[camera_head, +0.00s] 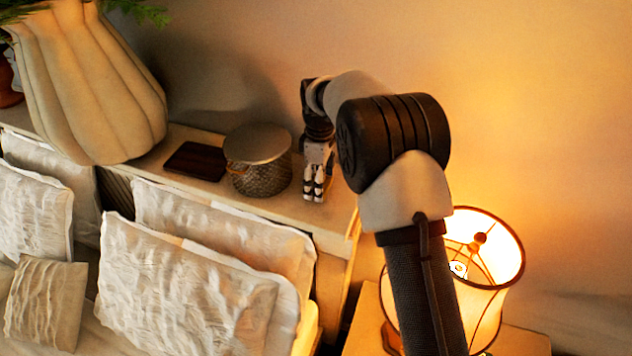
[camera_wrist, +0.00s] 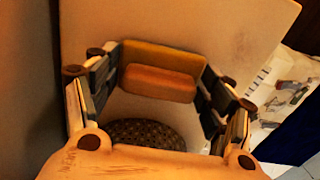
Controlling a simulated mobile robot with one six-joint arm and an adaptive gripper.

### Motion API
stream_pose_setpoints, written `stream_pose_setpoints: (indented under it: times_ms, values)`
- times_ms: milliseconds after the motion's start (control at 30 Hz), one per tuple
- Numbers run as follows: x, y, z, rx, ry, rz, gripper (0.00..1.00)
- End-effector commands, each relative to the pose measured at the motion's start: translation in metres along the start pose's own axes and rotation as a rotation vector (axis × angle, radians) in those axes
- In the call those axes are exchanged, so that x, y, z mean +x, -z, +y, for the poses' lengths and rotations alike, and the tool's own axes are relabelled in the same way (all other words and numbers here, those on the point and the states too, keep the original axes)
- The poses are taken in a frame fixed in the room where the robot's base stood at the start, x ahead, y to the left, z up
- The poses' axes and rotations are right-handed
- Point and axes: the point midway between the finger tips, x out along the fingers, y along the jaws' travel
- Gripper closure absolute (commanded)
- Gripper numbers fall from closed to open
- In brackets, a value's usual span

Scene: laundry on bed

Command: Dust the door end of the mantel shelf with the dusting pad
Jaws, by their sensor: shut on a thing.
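The mantel shelf (camera_head: 330,214) runs behind the bed pillows, with its right end below my gripper. My gripper (camera_head: 314,190) points down at that end, just right of the lidded basket. In the wrist view my gripper (camera_wrist: 160,82) is shut on the dusting pad (camera_wrist: 160,82), a yellow and orange block between the fingertips. The pale shelf top (camera_wrist: 225,30) shows beyond it. In the head view I cannot make out the pad, nor whether it touches the shelf.
A woven basket with a flat lid (camera_head: 258,160) stands close left of my gripper. A dark flat block (camera_head: 195,161) and a large ribbed vase (camera_head: 85,85) are further left. Pillows (camera_head: 190,290) stand in front. A lit lamp (camera_head: 485,265) is at right, below my arm.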

Motion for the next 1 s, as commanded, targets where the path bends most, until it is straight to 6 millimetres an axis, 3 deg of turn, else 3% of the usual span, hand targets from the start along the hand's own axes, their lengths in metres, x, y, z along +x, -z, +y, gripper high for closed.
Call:
stream_pose_setpoints:
  times_ms: [467,1000]
  values:
    - [-0.002,-0.001,0.005,0.000,0.001,-0.001,0.44]
    - [-0.055,0.000,0.005,0.000,-0.001,0.001,0.44]
